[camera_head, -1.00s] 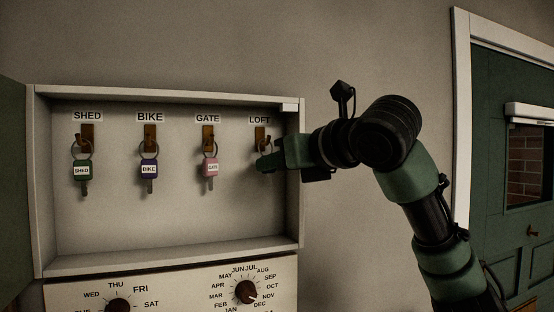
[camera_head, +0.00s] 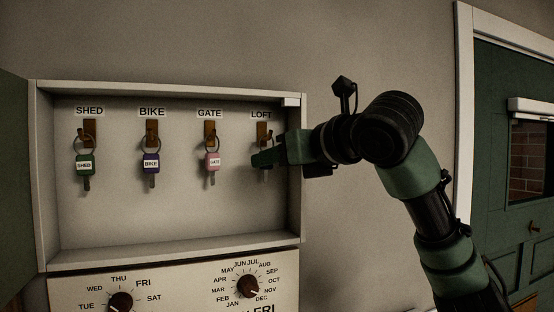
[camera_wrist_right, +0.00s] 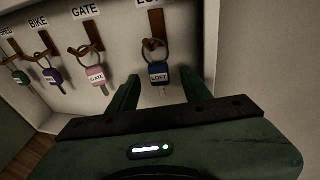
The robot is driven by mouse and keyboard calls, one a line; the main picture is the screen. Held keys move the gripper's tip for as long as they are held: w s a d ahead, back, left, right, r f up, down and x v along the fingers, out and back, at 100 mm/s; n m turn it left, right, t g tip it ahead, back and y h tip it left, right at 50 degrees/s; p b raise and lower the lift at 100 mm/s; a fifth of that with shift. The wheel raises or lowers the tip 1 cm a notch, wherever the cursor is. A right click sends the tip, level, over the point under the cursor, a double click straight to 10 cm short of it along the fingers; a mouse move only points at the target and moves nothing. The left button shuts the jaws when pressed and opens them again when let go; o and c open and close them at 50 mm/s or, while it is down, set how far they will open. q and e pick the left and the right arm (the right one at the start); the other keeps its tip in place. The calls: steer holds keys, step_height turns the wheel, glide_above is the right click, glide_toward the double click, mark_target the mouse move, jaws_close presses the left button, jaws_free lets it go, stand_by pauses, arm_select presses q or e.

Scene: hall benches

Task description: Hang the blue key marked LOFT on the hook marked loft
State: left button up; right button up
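The blue key marked LOFT (camera_wrist_right: 158,73) hangs by its ring from the brown hook (camera_wrist_right: 155,27) under the LOFT label, in the right wrist view. The ring appears to be around the hook's prong. My right gripper (camera_wrist_right: 163,90) is open, with one finger on each side of the key and visible gaps between. In the head view my right gripper (camera_head: 262,159) reaches in from the right below the LOFT hook (camera_head: 263,131) and hides most of the blue key. My left gripper is in neither view.
The green SHED key (camera_head: 85,164), purple BIKE key (camera_head: 151,162) and pink GATE key (camera_head: 212,161) hang on their hooks to the left. The cabinet's right wall (camera_head: 296,190) is close to my right gripper. Dials (camera_head: 249,287) sit below.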

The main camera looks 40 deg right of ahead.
steer(key=b+v, duration=0.2)
steer(key=v, duration=0.5)
steer(key=shift+s+b, duration=0.3)
steer(key=shift+s, duration=0.1)
